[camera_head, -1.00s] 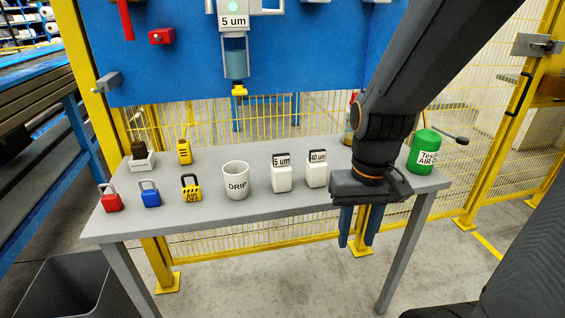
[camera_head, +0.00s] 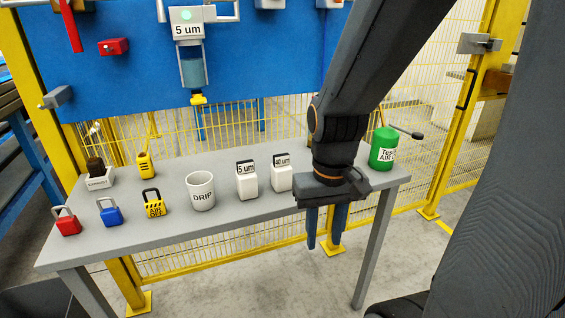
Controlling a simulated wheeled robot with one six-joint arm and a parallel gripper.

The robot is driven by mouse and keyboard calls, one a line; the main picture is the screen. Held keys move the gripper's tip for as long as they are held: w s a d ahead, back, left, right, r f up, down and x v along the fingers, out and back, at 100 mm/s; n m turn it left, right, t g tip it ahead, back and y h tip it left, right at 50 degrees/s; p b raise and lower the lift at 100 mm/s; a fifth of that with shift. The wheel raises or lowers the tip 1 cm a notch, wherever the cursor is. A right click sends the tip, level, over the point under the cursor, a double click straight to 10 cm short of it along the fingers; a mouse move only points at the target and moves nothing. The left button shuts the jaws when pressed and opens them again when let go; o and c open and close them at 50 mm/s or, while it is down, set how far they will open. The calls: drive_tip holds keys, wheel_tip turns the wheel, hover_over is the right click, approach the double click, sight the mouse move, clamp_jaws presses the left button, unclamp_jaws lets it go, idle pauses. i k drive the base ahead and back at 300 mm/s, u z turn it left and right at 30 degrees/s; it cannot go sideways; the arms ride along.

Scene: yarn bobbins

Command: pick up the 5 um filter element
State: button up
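The 5 um filter element (camera_head: 247,184) is a white block with a dark-edged "5 um" label on top. It stands upright on the grey table (camera_head: 230,214), between the DRIP cup and a similar white 40 um element (camera_head: 281,177). My gripper (camera_head: 325,246) points down at the table's front edge, to the right of both elements and apart from them. Its two blue fingers are spread with a gap between them and nothing in it. My arm hides part of the table behind it.
A white DRIP cup (camera_head: 201,192) stands left of the 5 um element. Yellow-black (camera_head: 154,203), blue (camera_head: 110,213) and red (camera_head: 67,221) padlocks line the front left. A green canister (camera_head: 383,149) stands right of my arm. A blue panel (camera_head: 260,55) with a filter housing (camera_head: 193,70) rises behind.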

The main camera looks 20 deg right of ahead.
sight(246, 175)
drive_tip(key=z, duration=0.55)
drive_tip(key=k, duration=1.3)
drive_tip(key=u, duration=0.35)
drive_tip(key=i, duration=1.8)
drive_tip(key=z, duration=0.85)
